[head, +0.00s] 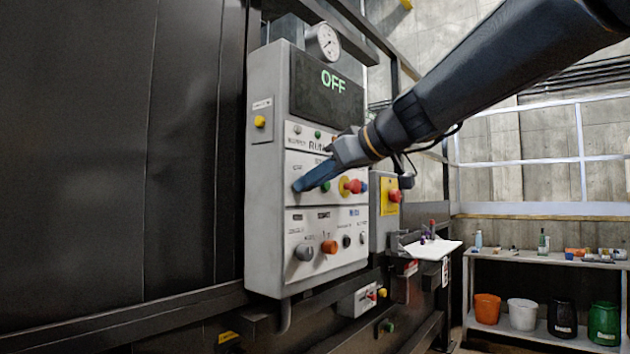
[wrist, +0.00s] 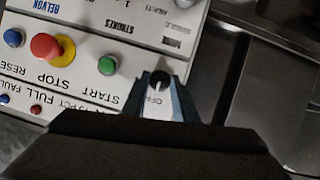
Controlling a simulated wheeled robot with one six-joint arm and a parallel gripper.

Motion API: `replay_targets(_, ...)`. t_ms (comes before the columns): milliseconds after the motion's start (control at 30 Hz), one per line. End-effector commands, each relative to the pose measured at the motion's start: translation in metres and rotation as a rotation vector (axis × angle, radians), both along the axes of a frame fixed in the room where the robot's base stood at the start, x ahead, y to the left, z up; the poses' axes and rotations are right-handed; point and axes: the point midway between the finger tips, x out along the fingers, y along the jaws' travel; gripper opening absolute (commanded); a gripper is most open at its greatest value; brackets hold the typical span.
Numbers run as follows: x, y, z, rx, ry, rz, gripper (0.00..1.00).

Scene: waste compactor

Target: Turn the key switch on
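The control panel (head: 282,130) is a pale grey box on the dark machine wall, with a display (head: 328,88) reading OFF in green. The key switch (wrist: 159,79) is a small round black knob with a pale mark, and an OFF label shows beside it in the wrist view. My gripper (wrist: 159,84) has its two blue fingers apart, one on each side of the key switch, with narrow gaps; I see no clear contact. In the head view my gripper (head: 298,186) reaches in from the right to the panel's middle row and hides the key switch.
The green start button (wrist: 108,65), red stop button (wrist: 46,47) on its yellow collar and blue reset button (wrist: 14,38) sit beside the key switch. A yellow emergency-stop box (head: 388,205) is at the right.

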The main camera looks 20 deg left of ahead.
Motion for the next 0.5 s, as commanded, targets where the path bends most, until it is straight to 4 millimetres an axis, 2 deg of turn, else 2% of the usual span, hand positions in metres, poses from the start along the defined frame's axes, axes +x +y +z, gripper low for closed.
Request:
replay_targets(33,0.0001,-0.0002,0.0,0.0,0.0,-0.001,0.11)
replay_targets(100,0.0001,-0.0003,0.0,0.0,0.0,-0.001,0.04)
replay_targets(500,0.0019,-0.001,-0.0011,0.033,0.081,-0.002,0.04)
